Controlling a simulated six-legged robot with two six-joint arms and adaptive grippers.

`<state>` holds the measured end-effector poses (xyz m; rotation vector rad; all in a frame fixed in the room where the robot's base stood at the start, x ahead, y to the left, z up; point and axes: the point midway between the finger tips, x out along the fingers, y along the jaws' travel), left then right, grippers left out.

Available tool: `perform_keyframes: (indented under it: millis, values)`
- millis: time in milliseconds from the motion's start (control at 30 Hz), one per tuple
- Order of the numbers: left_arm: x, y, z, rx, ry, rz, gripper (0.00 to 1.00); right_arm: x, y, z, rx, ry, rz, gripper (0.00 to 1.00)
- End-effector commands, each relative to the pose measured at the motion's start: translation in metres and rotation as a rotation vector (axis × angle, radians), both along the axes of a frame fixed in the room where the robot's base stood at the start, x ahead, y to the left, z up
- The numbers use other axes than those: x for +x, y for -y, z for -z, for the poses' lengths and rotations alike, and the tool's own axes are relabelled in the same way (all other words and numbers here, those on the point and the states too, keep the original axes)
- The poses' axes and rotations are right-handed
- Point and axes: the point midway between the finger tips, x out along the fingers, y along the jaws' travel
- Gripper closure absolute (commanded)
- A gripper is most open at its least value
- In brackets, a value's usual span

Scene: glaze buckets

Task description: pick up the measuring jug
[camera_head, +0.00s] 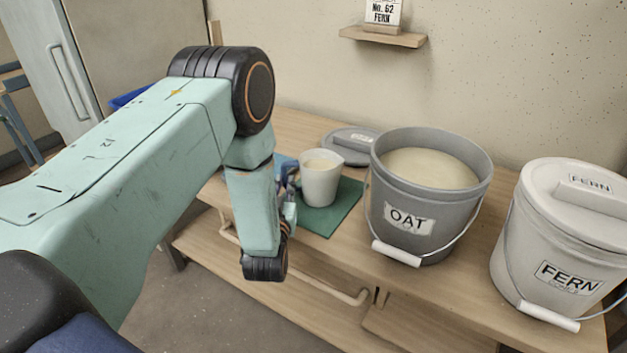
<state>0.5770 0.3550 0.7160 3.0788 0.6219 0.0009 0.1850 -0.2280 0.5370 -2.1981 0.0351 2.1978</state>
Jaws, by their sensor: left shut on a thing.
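The measuring jug (320,182) is a small white jug with a pale, creamy content inside. It stands upright on or just over a green mat (345,196) on the wooden bench; I cannot tell if its base touches. My left gripper (294,185) is at the jug's left side, shut on it. My left forearm and wrist partly hide the gripper and the left part of the mat. My right gripper is out of the picture.
A grey open bucket labelled OAT (420,200), full of pale glaze, stands close right of the jug. A lidded white bucket labelled FERN (560,240) is further right. A grey lid (350,141) lies behind the jug. A small wall shelf (383,37) holds a FERN card.

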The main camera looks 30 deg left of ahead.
Motion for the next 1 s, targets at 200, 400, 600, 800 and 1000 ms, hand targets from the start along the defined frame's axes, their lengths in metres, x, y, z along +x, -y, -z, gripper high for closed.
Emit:
perform_keyframes:
  millis: [200,400,600,800,1000]
  values:
    - [-0.0001,0.0001,0.0002,0.001,-0.002,0.000,1.00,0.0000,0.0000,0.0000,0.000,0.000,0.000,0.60]
    - [-0.0001,0.0000,0.0004,0.001,-0.002,0.000,1.00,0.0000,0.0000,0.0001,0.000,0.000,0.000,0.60]
    - [0.0007,-0.0001,-0.0013,0.002,0.004,0.000,1.00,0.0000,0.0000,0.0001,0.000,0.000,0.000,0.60]
    - [0.0000,-0.0003,-0.0006,0.002,-0.001,-0.001,1.00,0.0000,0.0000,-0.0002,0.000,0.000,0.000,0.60]
    - [-0.0005,-0.0004,-0.0055,0.003,-0.003,-0.002,1.00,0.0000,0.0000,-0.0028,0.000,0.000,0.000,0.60]
